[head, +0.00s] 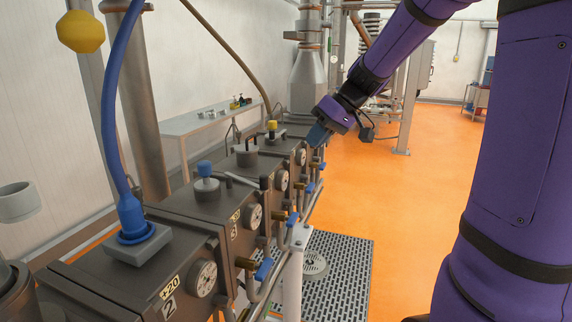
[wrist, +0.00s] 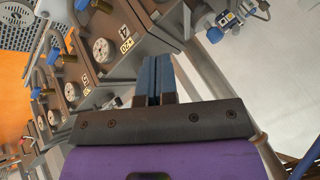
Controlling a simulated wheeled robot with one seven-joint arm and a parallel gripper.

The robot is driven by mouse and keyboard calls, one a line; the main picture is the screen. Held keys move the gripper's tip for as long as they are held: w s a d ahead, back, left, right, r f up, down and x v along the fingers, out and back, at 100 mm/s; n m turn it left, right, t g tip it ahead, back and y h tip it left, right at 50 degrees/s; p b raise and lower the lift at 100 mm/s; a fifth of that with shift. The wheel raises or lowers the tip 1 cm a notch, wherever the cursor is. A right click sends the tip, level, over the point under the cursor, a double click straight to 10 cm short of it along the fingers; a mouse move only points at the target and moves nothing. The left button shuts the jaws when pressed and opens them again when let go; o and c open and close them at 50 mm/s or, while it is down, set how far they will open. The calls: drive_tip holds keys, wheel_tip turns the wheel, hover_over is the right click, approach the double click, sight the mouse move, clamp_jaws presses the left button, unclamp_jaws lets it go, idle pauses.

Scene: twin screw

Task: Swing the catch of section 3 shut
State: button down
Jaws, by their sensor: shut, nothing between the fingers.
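Section 3 (head: 220,225) is a dark grey barrel block with a "3" plate and a round gauge (head: 253,216), in the middle left of the head view. On its top, a grey lever with a black end (head: 243,181) lies beside a plug with a blue cap (head: 205,168); I take it for the catch, but cannot tell how far it stands open. My gripper (head: 318,134) is beyond section 3, above the far sections, apart from the lever. In the wrist view its blue fingers (wrist: 155,78) are together and empty. Section 3 is not clearly seen there.
Section 2 (head: 110,270) with a blue hose (head: 125,190) stands nearer. Sections 4 (wrist: 124,32) and 5 (wrist: 84,80) show in the wrist view. Valves and pipes with blue handles (head: 264,269) line the right side. Orange floor (head: 410,220) is free to the right.

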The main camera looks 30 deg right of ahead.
drive_tip(key=w+a+f, duration=0.2)
drive_tip(key=a+f, duration=0.5)
drive_tip(key=a, duration=0.2)
drive_tip(key=shift+w+f, duration=0.25)
drive_tip(key=shift+f, duration=0.15)
drive_tip(key=shift+a, duration=0.1)
